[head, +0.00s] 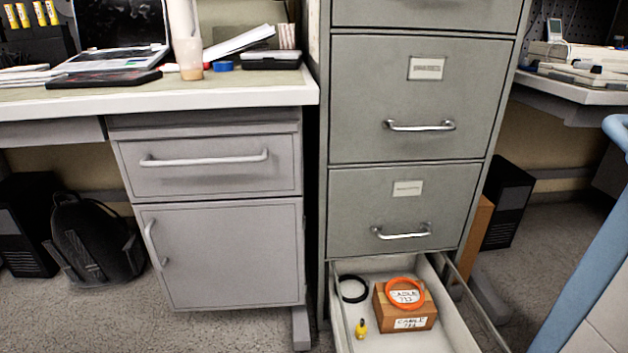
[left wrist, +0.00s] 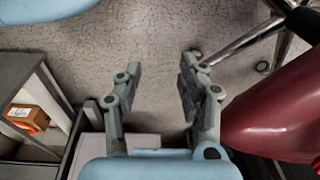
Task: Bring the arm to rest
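My left gripper (left wrist: 158,75) shows in the left wrist view. Its two fingers are apart with nothing between them, and grey floor shows beyond the tips. It is to the right of the open bottom drawer (left wrist: 62,115) in that view and apart from it. My left gripper is not in the head view. My right gripper is in neither view.
In the head view the bottom drawer (head: 455,325) of the grey cabinet (head: 410,105) stands open. It holds a wooden box (head: 392,312), an orange ring (head: 421,292), a black ring (head: 365,290) and a small yellow item (head: 361,329). A dark red rounded object (left wrist: 275,115) is right of my left gripper.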

